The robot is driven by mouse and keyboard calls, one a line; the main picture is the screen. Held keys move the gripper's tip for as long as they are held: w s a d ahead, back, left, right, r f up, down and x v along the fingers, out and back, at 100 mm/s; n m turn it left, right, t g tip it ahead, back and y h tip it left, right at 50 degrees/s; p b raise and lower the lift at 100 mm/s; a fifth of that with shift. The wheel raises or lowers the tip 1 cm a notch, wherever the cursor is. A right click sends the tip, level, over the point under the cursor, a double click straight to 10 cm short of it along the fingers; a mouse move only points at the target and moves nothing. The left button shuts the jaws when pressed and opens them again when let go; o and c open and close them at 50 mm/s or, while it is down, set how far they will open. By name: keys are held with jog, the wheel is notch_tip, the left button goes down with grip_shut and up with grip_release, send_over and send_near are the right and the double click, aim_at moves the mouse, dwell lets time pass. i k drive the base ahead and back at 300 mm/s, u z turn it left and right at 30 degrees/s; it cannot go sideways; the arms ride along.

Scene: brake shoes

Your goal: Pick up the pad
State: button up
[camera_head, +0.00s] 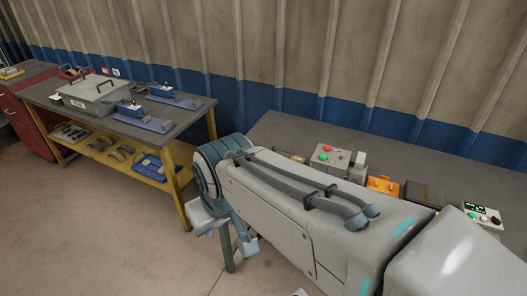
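I cannot make out a thing that is clearly the pad. Several curved brown brake shoes (122,152) lie on the lower shelf of the yellow workbench at the left. My arm fills the lower right and hides part of the near table. The end of my arm, with my gripper (229,236), hangs below the arm's blue-grey joint, beside the near table's green leg. It is mostly hidden, so I cannot tell its opening. No held object shows.
The yellow workbench (185,132) carries a grey lidded bin (90,97) and blue fixtures (145,121). A grey table (290,131) behind my arm holds a button box (328,157), an orange item (382,185) and a display box (482,215). The floor between is clear.

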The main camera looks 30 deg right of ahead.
aim_at(298, 159)
jog(key=i, duration=0.7)
jog(key=z, duration=0.85)
jog(key=i, duration=0.6)
jog(key=z, duration=0.6)
